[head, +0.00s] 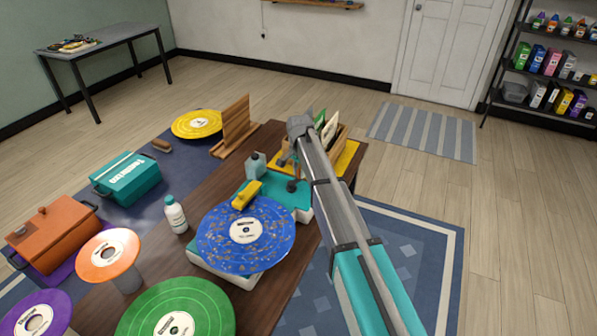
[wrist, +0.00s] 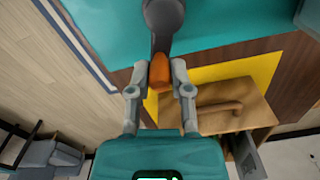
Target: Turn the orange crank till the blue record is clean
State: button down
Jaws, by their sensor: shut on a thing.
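The blue record (head: 270,236) lies flat on a white and teal machine (head: 277,190) on the brown table. Brown specks are scattered over its blue surface around the white label. A yellow pad (head: 246,194) rests over the record's far edge. In the wrist view my gripper (wrist: 160,84) is shut on the orange crank handle (wrist: 160,71), with one finger on each side. The grey crank arm (wrist: 163,18) runs from the handle to the top of that view. In the head view my arm hides most of the gripper and the orange handle.
A white bottle (head: 175,215) stands left of the record. Green (head: 150,310), orange (head: 125,248) and yellow (head: 197,124) records surround the work area. A wooden crate (wrist: 238,103) sits beside my gripper on a yellow mat (wrist: 240,68). Open floor lies to the right.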

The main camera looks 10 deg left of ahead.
dwell(0.3)
jog(key=c, duration=0.5)
grip_release()
jog(key=shift+c, duration=0.2)
